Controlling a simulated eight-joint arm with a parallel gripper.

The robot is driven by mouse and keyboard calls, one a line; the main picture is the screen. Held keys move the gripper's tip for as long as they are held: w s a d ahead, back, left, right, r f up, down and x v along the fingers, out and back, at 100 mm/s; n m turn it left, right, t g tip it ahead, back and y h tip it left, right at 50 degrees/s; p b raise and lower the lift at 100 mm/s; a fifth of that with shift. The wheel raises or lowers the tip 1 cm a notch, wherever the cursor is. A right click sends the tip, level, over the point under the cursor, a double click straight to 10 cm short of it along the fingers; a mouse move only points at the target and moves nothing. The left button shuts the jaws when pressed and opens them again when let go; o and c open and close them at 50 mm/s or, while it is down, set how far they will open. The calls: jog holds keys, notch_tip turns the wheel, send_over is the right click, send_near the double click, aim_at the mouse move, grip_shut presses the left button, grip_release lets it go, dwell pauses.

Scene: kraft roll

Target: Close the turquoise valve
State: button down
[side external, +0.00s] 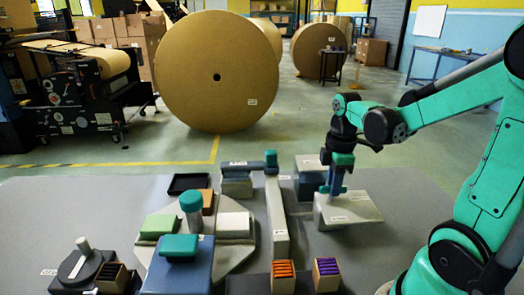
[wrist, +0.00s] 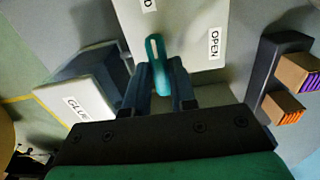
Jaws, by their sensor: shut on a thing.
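The turquoise valve handle (wrist: 155,55) stands out from a pale grey box (wrist: 190,22), which also shows in the side view (side external: 350,212). My gripper (wrist: 160,80) is shut on the handle, one dark finger on each side. In the wrist view the handle's free end points up, toward a partly cut-off label ending in "D". The "OPEN" label (wrist: 214,44) is to its right. In the side view my gripper (side external: 334,188) reaches down onto the box and its fingers largely hide the handle.
A box labelled "GLUE" (wrist: 80,108) stands close on the left in the wrist view. Bins with orange (side external: 283,275) and purple (side external: 327,271) contents stand at the front. A long grey bar (side external: 276,215) lies left of the valve box. Large kraft rolls (side external: 217,75) stand behind.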

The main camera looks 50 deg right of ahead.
jog(key=shift+n, duration=0.3)
jog(key=c, duration=0.7)
grip_release()
jog(key=shift+r, duration=0.1)
jog(key=shift+r, duration=2.75)
